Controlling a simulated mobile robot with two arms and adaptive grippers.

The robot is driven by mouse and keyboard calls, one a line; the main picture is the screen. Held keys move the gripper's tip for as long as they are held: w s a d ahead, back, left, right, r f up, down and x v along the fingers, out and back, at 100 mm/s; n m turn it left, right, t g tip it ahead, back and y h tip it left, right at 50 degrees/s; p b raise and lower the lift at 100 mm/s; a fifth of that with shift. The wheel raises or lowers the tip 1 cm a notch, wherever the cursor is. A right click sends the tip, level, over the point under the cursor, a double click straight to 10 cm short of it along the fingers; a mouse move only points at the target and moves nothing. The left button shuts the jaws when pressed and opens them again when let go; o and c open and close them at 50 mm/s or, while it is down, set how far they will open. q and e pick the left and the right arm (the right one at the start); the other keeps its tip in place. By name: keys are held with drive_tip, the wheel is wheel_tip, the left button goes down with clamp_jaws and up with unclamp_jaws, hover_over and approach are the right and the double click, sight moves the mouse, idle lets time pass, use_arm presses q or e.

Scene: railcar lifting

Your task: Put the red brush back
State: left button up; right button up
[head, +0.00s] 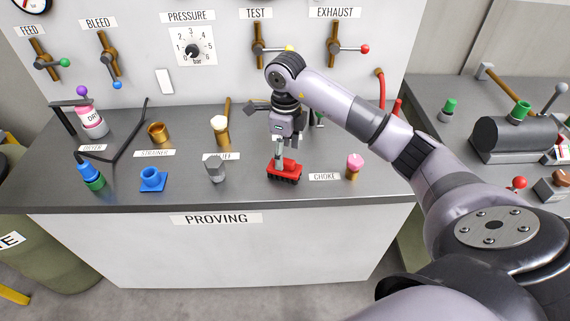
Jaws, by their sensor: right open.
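The red brush (285,171) with dark bristles stands on the dark grey bench top, between the label at the grey fitting and the CHOKE label. My right gripper (287,148) is open and points down just above the brush. A pale upright part between gripper and brush may be a finger or the brush's handle; I cannot tell. Whether the fingers touch the brush is hidden. My left gripper is not in view.
A grey fitting (214,168) stands left of the brush and a pink-topped brass part (354,166) right of it. A blue part (152,179) is further left. The back panel (224,70) has handles and a gauge. The front bench strip is clear.

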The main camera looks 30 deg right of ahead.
sight(285, 160)
wheel_tip(285, 160, up, 7)
drive_tip(key=b, duration=0.1)
idle(0.6)
